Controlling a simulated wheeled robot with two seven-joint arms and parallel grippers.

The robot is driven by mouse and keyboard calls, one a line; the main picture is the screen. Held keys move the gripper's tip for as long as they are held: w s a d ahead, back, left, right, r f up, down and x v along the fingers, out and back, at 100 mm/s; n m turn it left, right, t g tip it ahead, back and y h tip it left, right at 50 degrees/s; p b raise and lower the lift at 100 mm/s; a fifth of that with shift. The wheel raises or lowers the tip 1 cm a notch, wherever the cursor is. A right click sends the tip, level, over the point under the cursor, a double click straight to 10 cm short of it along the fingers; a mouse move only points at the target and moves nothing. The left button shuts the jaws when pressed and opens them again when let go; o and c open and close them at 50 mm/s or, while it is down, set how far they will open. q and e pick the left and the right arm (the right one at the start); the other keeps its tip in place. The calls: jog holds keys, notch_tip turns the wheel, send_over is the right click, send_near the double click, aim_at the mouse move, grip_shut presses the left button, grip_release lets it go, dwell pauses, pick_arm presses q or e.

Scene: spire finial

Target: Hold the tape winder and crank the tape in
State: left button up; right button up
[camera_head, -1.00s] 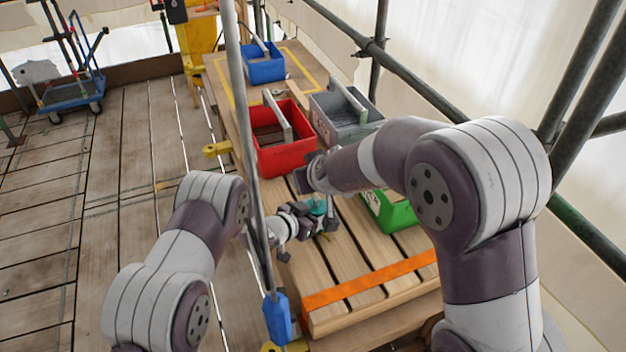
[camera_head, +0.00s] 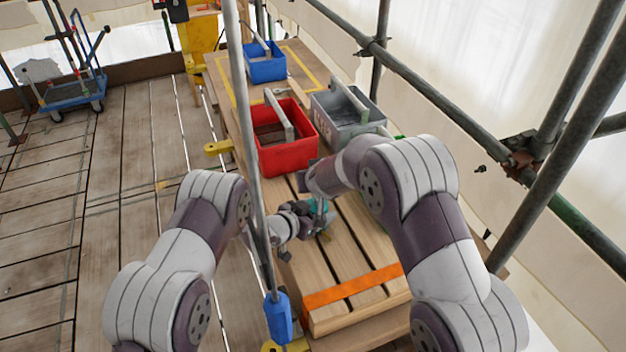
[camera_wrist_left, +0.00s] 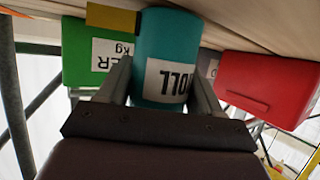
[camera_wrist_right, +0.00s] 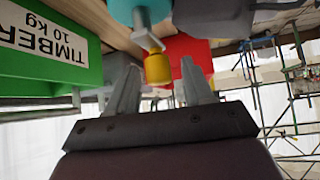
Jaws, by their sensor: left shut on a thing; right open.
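The tape winder is a teal drum with a white label in the left wrist view (camera_wrist_left: 165,45); in the head view only a small teal part (camera_head: 320,206) shows among the grippers. My left gripper (camera_wrist_left: 160,80) is shut on the teal drum, one finger on each side. The winder's crank has a yellow knob (camera_wrist_right: 158,68) on a pale arm below the teal drum in the right wrist view. My right gripper (camera_wrist_right: 160,78) is open, with the knob in line between its fingertips. I cannot tell whether the fingers reach around it.
A red box (camera_head: 285,148), a grey box (camera_head: 350,115) and a blue box (camera_head: 264,66) stand on the bench. A green box labelled TIMBER (camera_wrist_right: 50,55) is mostly hidden by my right arm in the head view. A grey pole (camera_head: 240,100) rises before the bench. An orange strip (camera_head: 352,287) crosses the near planks.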

grip_shut()
jog(key=shift+w, duration=0.1)
dwell(0.3)
jog(key=shift+m+h, duration=0.3)
jog(key=shift+m, duration=0.1)
jog(key=m+h, duration=0.1)
jog(key=m, duration=0.1)
jog(key=d+m+h, duration=0.1)
jog(key=m+h, duration=0.1)
jog(key=shift+w, duration=0.1)
jog(key=m+h, duration=0.1)
jog(key=m, duration=0.1)
jog(key=m+g+h, duration=0.1)
jog(key=m+h, duration=0.1)
jog(key=shift+d, duration=0.4)
jog(key=shift+d+m+g+h, duration=0.25)
jog(key=shift+m+g+h, duration=0.5)
jog(key=shift+m, duration=0.55)
jog(key=shift+s, duration=0.2)
